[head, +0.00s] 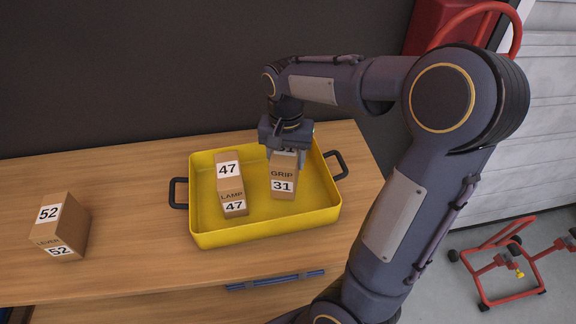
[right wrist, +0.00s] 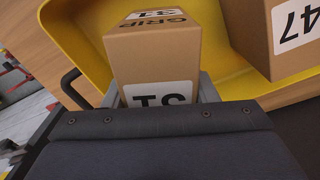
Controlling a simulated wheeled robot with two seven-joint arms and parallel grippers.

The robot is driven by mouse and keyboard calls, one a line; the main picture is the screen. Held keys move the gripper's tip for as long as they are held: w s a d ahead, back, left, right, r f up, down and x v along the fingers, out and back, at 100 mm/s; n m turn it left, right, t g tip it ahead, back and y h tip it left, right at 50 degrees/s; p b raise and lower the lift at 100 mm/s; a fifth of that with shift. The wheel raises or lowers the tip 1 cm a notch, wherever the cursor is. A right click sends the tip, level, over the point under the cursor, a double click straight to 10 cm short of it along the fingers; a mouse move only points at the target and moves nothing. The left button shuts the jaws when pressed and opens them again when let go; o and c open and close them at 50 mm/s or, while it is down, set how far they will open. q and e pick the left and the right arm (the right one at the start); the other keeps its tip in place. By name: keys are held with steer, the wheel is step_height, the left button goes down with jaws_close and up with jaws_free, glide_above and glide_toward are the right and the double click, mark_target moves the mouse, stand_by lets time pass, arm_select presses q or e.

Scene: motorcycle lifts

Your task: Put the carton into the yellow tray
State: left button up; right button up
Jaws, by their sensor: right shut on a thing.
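A brown carton marked GRIP 31 (head: 283,176) is in the right half of the yellow tray (head: 265,238), upright. My right gripper (head: 286,143) comes down over its top from behind and is shut on it. In the right wrist view the carton (right wrist: 153,52) sits between the two fingers (right wrist: 160,92). Whether its base touches the tray floor I cannot tell. A second carton, LAMP 47 (head: 231,184), stands in the tray to its left, apart from it. A third carton, LEVER 52 (head: 61,227), stands on the bench outside the tray. My left gripper is not in view.
The tray stands on a wooden bench (head: 130,180) and has black handles (head: 179,193) at both ends. The bench is clear between the tray and LEVER 52. A dark wall rises behind. A red stand (head: 500,262) is on the floor at right.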

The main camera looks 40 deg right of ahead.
steer(key=shift+d+f, duration=0.2)
steer(key=shift+f, duration=0.8)
steer(key=shift+d+f, duration=0.15)
steer(key=shift+f, duration=0.8)
steer(key=shift+f, duration=0.15)
steer(key=o, duration=1.1)
